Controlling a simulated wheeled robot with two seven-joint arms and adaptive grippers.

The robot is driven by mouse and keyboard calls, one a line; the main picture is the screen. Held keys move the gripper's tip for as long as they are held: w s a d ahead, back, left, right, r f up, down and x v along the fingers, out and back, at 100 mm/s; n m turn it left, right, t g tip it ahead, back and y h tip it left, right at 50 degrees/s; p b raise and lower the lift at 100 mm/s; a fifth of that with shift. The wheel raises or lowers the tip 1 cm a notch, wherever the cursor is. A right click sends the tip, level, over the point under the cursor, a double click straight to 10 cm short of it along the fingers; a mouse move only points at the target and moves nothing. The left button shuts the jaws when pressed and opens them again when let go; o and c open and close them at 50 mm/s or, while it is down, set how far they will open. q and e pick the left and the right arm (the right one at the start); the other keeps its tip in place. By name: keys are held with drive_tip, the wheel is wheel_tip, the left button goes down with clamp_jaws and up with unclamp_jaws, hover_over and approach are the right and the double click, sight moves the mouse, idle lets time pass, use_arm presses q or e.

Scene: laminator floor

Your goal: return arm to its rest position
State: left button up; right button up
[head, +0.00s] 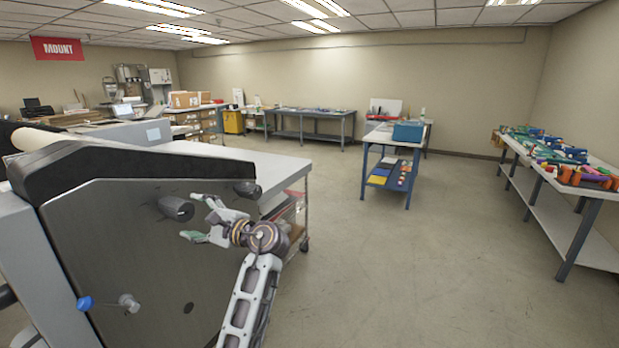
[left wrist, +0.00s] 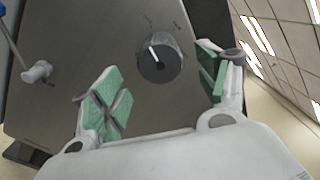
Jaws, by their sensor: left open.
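My left gripper (head: 203,219) is in front of the laminator's grey side panel (head: 130,240), with its arm coming up from the bottom of the head view. It is open and empty, its green-padded fingers apart. In the left wrist view a dark round knob (left wrist: 158,62) with a white pointer line sits on the panel, beyond and between the fingers. The knob also shows in the head view (head: 176,208), just left of the fingertips and apart from them as far as I can tell. My right gripper is in neither view.
A blue-tipped crank handle (head: 86,303) sticks out low on the panel. A white-topped table (head: 225,158) stands behind the laminator. A blue-framed table (head: 392,140) and a long bench (head: 600,205) with colourful tools stand to the right. The floor (head: 420,270) between is clear.

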use_arm(q)
drive_tip(key=shift+w+d+r+n+t, duration=0.1)
drive_tip(key=shift+w+r+n+t, duration=0.15)
drive_tip(key=shift+n, duration=0.25)
drive_tip(key=w+d+f+t+h, duration=0.9)
drive_tip(key=w+d+f+h, duration=0.4)
drive_tip(key=w+d+f, duration=0.4)
drive_tip(key=s+d+f+n+g+h, duration=0.2)
drive_tip(key=f+h, duration=0.1)
drive_tip(key=f, duration=1.1)
drive_tip(key=s+d+f+n+g+h, duration=0.2)
drive_tip(key=d+f, duration=0.1)
drive_tip(key=f, duration=1.2)
drive_tip(key=s+a+f+n+g, duration=0.2)
drive_tip(key=s+a+f+g, duration=0.15)
drive_tip(key=s+f, duration=1.1)
drive_tip(key=s+a+f+n+g, duration=0.15)
drive_tip(key=s+a+f, duration=0.25)
drive_tip(key=s+f, duration=1.05)
drive_tip(key=s+a+f+g, duration=0.2)
drive_tip(key=s+a+f, duration=0.1)
drive_tip(key=s, duration=1)
drive_tip(key=s+a+f+g+y, duration=0.1)
drive_tip(key=s+f, duration=0.5)
drive_tip(key=s, duration=0.7)
drive_tip(key=s+a+f+g, duration=0.3)
drive_tip(key=s+a+f, duration=0.2)
drive_tip(key=s, duration=0.8)
